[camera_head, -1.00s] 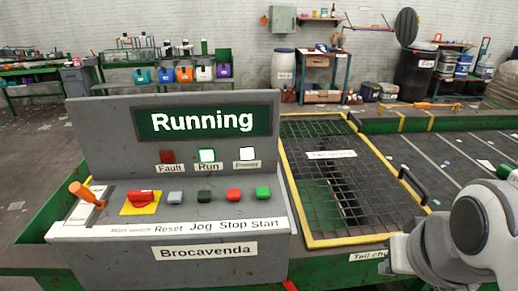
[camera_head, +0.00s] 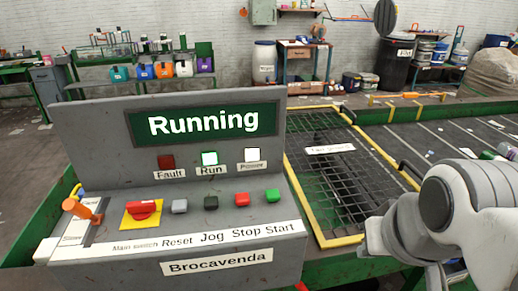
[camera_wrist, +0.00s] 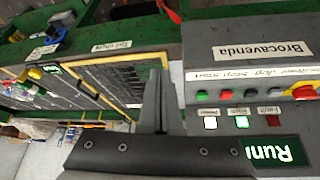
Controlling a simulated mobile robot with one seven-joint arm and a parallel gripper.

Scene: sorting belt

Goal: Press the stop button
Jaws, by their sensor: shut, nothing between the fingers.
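The panel's display (camera_head: 203,122) reads Running, and the Run lamp (camera_head: 209,158) is lit white-green. My gripper (camera_wrist: 158,88) is shut and empty in the wrist view, to the left of the buttons and apart from the stop button. In the head view only my arm shows at the right; the fingertips are not visible there.
The green start button (camera_head: 272,195) and the black jog button (camera_head: 211,202) flank the stop button. A red main switch (camera_head: 144,207) and an orange lever (camera_head: 80,210) are further left. A yellow-framed mesh guard (camera_head: 300,195) lies right of the panel, by the belt (camera_head: 450,146).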

